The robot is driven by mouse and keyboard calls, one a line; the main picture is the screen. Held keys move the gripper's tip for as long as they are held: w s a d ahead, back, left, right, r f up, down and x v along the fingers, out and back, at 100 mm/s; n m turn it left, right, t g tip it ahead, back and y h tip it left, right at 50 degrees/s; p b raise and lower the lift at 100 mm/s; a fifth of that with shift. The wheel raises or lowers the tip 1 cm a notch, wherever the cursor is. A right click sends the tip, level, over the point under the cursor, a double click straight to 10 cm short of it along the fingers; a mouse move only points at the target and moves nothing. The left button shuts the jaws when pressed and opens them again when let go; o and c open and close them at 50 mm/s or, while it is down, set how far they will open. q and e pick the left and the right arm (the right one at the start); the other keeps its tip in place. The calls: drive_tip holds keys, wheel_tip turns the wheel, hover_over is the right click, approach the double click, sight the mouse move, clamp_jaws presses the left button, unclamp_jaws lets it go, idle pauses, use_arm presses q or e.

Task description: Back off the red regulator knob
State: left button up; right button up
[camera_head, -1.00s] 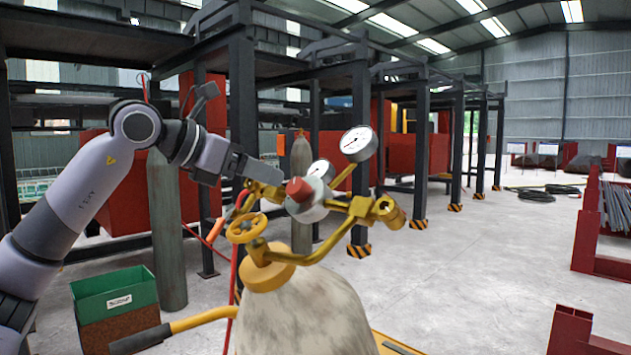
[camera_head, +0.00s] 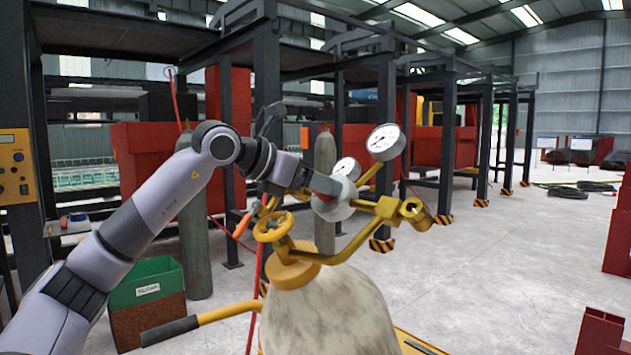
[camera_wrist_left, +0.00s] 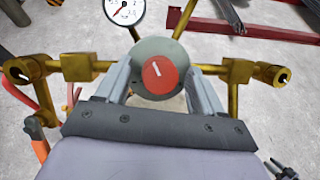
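The red regulator knob (camera_wrist_left: 158,74) faces the left wrist camera, with a white mark on its face. It sits on the round grey regulator body (camera_wrist_left: 160,50). My left gripper (camera_wrist_left: 160,82) is open, with one finger on each side of the knob and visible gaps between fingers and knob. The brass regulator (camera_head: 375,207) stands on a pale gas cylinder (camera_head: 330,315). My right gripper is not in view.
Two round gauges (camera_head: 385,142) stick up beside the knob. A yellow valve handwheel (camera_head: 273,227) and red hose (camera_head: 258,290) are just below my left gripper. A green-topped box (camera_head: 147,290) stands at lower left. The floor at right is mostly clear.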

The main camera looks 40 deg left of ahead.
use_arm(q)
drive_tip(key=c, duration=0.9)
drive_tip(key=shift+n, duration=0.4)
drive_tip(key=n, duration=0.2)
drive_tip(key=n+y, duration=0.1)
drive_tip(key=n, duration=0.1)
drive_tip(key=shift+d+n+y, duration=0.1)
drive_tip(key=shift+n+y, duration=0.2)
drive_tip(key=n+y, duration=0.2)
drive_tip(key=n, duration=0.3)
drive_tip(key=n+g+y+p, duration=0.1)
drive_tip(key=n, duration=0.4)
drive_tip(key=shift+r, duration=0.1)
drive_tip(key=n+g+y+p, duration=0.1)
drive_tip(key=n, duration=0.4)
drive_tip(key=shift+d, duration=0.1)
drive_tip(key=shift+n+g, duration=0.3)
